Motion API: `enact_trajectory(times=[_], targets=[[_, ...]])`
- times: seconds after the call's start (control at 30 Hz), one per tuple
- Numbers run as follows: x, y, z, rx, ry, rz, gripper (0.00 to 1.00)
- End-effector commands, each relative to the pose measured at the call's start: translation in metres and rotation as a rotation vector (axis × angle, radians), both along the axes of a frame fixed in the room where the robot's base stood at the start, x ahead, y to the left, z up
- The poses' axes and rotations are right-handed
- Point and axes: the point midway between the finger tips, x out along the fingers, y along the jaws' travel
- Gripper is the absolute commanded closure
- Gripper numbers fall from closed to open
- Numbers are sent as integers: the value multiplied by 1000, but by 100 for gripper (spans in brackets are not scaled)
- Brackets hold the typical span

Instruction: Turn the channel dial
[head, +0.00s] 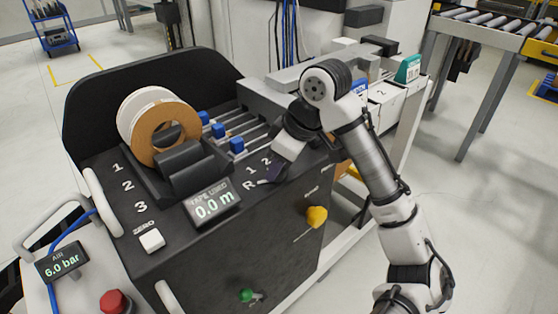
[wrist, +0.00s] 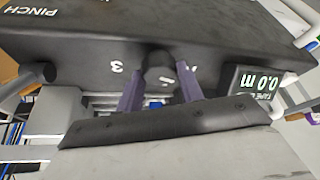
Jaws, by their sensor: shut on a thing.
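The channel dial (wrist: 158,80) is a dark knob on the black machine's top panel. In the wrist view it sits between the two purple-grey fingers of my gripper (wrist: 161,70), which is shut on it. A white 3 shows on the panel left of the dial. In the head view my gripper (head: 270,172) reaches down to the panel, and the marks R, 1 and 2 show beside it.
The tape display (head: 212,205) reads 0.0 m. A tape roll (head: 160,128) stands behind it on the machine. A yellow knob (head: 317,216) and a green knob (head: 247,295) stick out of the front. A red button (head: 115,302) is at lower left. Open floor lies at right.

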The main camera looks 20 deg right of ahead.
Motion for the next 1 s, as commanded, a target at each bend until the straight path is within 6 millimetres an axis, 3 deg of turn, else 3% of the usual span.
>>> enact_trajectory(times=[0.2,0.23,0.37,0.73,0.87,1.0], targets=[[0,0,0,0,0,1,86],[0,0,0,0,0,1,59],[0,0,0,0,0,1,42],[-1,-2,5,-2,0,-2,41],[-6,-6,22,-4,-1,-2,41],[-15,-15,52,-5,-2,-4,41]])
